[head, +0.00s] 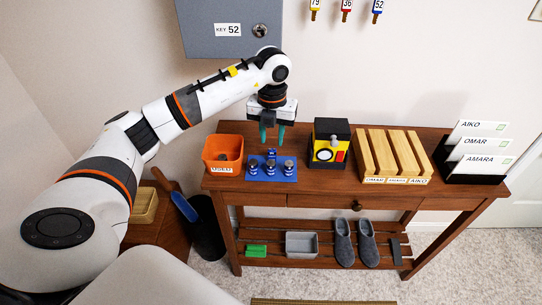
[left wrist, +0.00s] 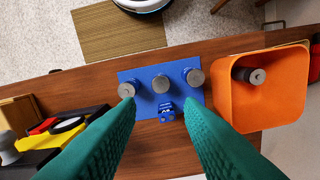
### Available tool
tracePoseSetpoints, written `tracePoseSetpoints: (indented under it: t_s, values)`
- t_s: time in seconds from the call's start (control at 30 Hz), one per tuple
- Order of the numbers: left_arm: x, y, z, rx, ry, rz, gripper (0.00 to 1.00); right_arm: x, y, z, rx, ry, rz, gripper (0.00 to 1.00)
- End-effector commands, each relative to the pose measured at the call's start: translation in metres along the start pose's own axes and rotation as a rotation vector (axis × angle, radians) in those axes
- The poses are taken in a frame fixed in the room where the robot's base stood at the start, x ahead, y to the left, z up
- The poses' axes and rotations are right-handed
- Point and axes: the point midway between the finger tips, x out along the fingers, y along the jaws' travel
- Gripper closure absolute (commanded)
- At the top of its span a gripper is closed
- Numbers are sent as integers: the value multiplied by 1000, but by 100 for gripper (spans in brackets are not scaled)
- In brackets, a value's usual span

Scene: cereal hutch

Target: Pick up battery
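Three upright blue batteries with grey tops (head: 270,168) stand in a row on a blue mat (head: 293,178) on the wooden console table. A small blue block-shaped battery (head: 271,153) is behind them; in the left wrist view this block battery (left wrist: 165,110) shows white marking. My left gripper (head: 272,138) is open and empty, pointing down above the back of the mat. In the left wrist view its teal fingers (left wrist: 159,106) spread either side of the block battery, and I cannot tell any contact. My right gripper is not in view.
An orange bin (head: 222,143) labelled USED is left of the mat; a dark battery (left wrist: 254,76) is in it. A black-and-yellow device (head: 330,143), a slotted wooden rack (head: 393,152) and a named card holder (head: 470,165) stand to the right. A grey key cabinet (head: 205,40) hangs behind.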

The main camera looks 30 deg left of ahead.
Motion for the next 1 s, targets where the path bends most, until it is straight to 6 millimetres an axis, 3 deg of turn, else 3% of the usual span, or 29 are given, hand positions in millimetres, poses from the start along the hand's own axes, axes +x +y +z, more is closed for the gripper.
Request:
tracePoseSetpoints:
  t_s: [0.3, 0.53, 0.8, 1.0]
  values:
    - [53, 0, 1, 1, -4, -3, 66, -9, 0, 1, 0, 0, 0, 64]
    - [70, 0, 2, 2, -3, -1, 66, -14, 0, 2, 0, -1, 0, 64]
    - [108, -1, 4, 2, -3, 1, 66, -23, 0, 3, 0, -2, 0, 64]
    - [114, -1, 4, 4, -1, 1, 66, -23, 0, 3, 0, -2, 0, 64]
